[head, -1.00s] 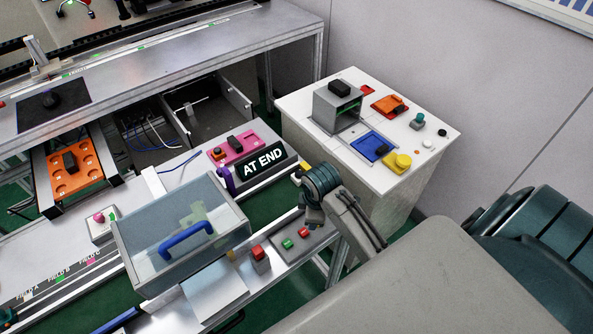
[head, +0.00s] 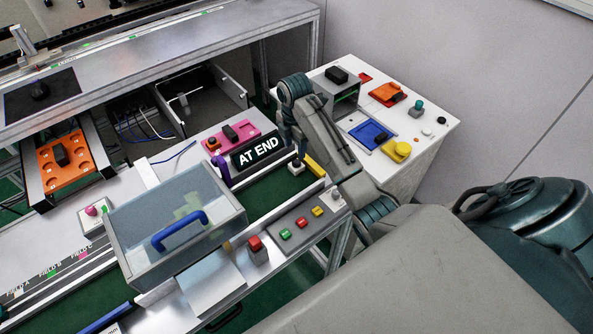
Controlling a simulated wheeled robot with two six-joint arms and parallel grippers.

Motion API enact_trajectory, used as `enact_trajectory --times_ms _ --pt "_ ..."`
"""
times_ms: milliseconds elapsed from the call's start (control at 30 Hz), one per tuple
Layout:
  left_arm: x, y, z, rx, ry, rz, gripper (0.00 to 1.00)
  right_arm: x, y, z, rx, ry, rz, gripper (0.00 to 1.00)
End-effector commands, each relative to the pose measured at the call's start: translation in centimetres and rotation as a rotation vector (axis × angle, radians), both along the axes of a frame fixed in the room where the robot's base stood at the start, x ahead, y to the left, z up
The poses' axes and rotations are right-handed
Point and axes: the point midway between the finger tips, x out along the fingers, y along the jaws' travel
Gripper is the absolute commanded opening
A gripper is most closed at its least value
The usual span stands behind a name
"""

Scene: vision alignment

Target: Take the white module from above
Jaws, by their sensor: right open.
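A small white module (head: 297,169) with a dark knob-like top sits at the right end of the green belt, beside the yellow bar. My right gripper (head: 288,148) points down just above and slightly left of it. Its jaws are open and look empty; they are small and dark here, and a gap to the module is hard to judge. My right arm comes in from the lower right and bends down at the wrist. My left gripper is not in view.
The "AT END" sign (head: 258,151) stands close left of the gripper. A yellow bar (head: 314,165) is close on the right. A button panel (head: 302,226) and a clear-lidded box with a blue handle (head: 180,232) are nearer. A white side table (head: 425,145) stands behind my arm.

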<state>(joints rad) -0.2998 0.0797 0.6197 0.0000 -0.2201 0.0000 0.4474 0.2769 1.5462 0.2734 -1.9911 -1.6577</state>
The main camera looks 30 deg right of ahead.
Motion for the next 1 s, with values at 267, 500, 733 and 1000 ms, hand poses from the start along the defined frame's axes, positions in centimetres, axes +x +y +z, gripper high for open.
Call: enact_trajectory --times_ms 267,500,733,1000 --pt "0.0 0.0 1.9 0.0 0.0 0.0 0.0 -0.4 -0.1 -3.0 0.001 0.008 -0.001 0.47" --pt "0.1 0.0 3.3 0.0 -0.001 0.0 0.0 -0.5 -0.3 -6.5 0.002 0.006 -0.001 0.47" --pt "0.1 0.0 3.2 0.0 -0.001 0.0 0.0 -0.5 -0.3 -7.2 0.0 0.003 0.0 0.47" --pt "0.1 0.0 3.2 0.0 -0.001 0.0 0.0 -0.5 -0.3 -7.2 0.0 0.003 -0.001 0.13"
